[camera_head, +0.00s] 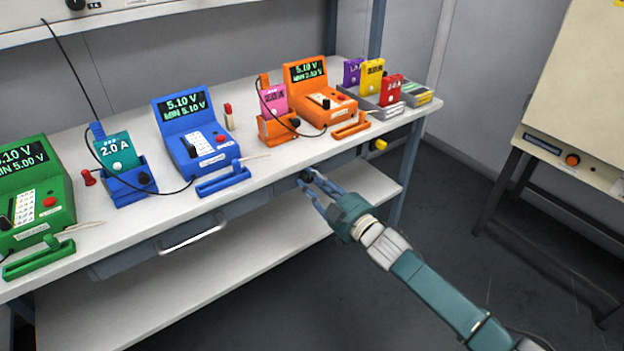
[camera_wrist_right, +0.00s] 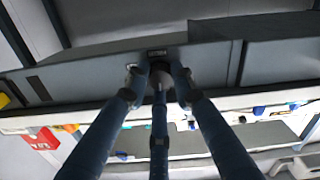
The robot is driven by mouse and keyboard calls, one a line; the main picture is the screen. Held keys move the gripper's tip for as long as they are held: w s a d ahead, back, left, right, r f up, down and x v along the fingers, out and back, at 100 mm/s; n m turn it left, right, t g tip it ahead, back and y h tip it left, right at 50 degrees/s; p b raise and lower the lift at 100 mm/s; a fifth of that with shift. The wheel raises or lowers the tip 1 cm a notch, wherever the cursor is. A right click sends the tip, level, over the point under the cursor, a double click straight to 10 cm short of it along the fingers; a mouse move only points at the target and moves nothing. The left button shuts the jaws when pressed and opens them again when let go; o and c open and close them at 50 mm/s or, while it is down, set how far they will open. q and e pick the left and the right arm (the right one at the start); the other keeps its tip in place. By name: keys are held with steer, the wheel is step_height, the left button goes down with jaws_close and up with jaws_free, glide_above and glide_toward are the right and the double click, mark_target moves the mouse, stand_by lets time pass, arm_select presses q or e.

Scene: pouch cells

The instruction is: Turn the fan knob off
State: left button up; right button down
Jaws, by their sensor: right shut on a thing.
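The fan knob (camera_head: 305,176) is a dark round knob on the grey panel under the bench's front edge. In the right wrist view the knob (camera_wrist_right: 160,76) sits between my fingertips, below a small dark label (camera_wrist_right: 157,53). My right gripper (camera_head: 312,184) reaches in from the lower right, and its blue fingers are shut on the knob. The fingers hide part of the knob, and I cannot read its setting. My left gripper is not in view.
The white bench (camera_head: 265,166) carries green, blue (camera_head: 195,140) and orange (camera_head: 318,95) testers with pouch cells and cables. A drawer handle (camera_head: 193,238) sticks out left of my gripper. A lower shelf (camera_head: 220,270) runs below. A beige cabinet (camera_head: 575,110) stands at right.

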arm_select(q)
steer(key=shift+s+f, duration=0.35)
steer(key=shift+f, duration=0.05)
arm_select(e)
steer(key=shift+f+n, duration=0.15)
steer(key=shift+n, duration=0.55)
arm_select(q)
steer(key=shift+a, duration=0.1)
arm_select(e)
steer(key=c, duration=1.5)
jaws_free()
steer(key=shift+o, duration=0.2)
steer(key=v, duration=0.8)
